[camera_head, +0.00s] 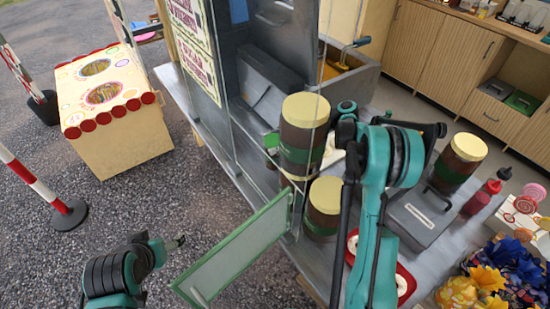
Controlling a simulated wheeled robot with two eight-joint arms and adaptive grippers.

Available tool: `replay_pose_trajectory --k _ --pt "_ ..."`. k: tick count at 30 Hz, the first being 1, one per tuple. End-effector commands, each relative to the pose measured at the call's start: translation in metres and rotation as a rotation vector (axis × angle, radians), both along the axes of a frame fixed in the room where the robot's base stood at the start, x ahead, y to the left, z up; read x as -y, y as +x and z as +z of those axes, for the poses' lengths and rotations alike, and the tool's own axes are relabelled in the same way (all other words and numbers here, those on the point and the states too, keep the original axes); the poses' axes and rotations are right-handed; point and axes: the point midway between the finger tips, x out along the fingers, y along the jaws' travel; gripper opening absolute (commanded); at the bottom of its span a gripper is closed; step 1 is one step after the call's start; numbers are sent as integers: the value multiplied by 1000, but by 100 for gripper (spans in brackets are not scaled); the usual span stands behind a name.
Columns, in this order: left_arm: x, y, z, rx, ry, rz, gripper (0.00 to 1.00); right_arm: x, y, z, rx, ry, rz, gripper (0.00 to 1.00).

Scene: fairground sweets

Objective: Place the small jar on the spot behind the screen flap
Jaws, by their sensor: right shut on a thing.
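The screen flap (235,252), a pale panel with a green frame, juts out at a slant from the lower edge of the clear screen. My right gripper (346,112) is beside the stacked jars, reaching over the counter. It is shut on a jar, but its fingertips and the held jar are mostly hidden behind the stack. A small green and dark patch shows left of the stack; I cannot tell whether it is the small jar. My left gripper (178,241) is over the gravel, left of the flap; its finger opening is too small to tell. The spot behind the flap is hidden.
Stacked brown jars with cream lids (305,110) stand near the screen, with another jar (325,195) close by. Another jar (465,147), a grey box (420,218) and red bottles (482,197) stand right of my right arm. A red tray (405,280) lies partly behind that arm.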

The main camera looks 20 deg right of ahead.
Motion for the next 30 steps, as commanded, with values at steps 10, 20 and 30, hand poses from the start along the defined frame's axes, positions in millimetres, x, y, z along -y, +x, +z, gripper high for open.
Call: replay_pose_trajectory --k 10,20,30 --pt "0 0 -11 0 0 0 72 0 0 -33 0 1 0 0" --pt "0 0 -18 0 0 0 72 0 0 -57 0 1 0 0" --pt "0 0 -18 0 0 0 72 0 0 -57 0 0 0 58"
